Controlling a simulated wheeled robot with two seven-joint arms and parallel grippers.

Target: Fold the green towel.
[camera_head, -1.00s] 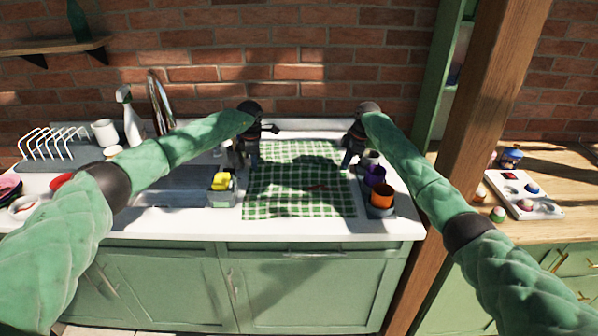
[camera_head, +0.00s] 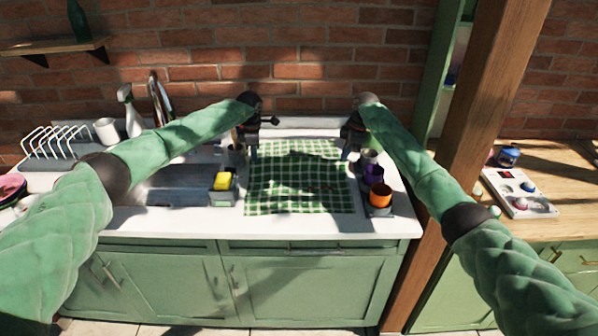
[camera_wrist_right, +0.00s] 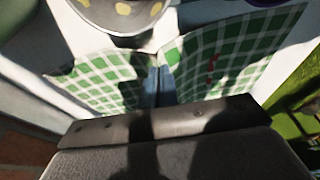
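The green-and-white checked towel (camera_head: 300,190) lies spread out on the white counter, its front edge near the counter's front. My left gripper (camera_head: 251,156) points down at the towel's back left corner; its fingertips are too small to tell open from shut. My right gripper (camera_head: 347,155) is at the back right corner. In the right wrist view my right gripper's fingers (camera_wrist_right: 160,84) are close together, and the towel (camera_wrist_right: 215,55) bunches in from both sides to them, so they look shut on its edge. The pinched part is hidden between the fingers.
A purple cup (camera_head: 373,174) and an orange cup (camera_head: 381,194) stand close to the towel's right edge. A caddy with a yellow sponge (camera_head: 222,181) stands at its left, beside the sink (camera_head: 172,190). The brick wall (camera_head: 300,70) is close behind.

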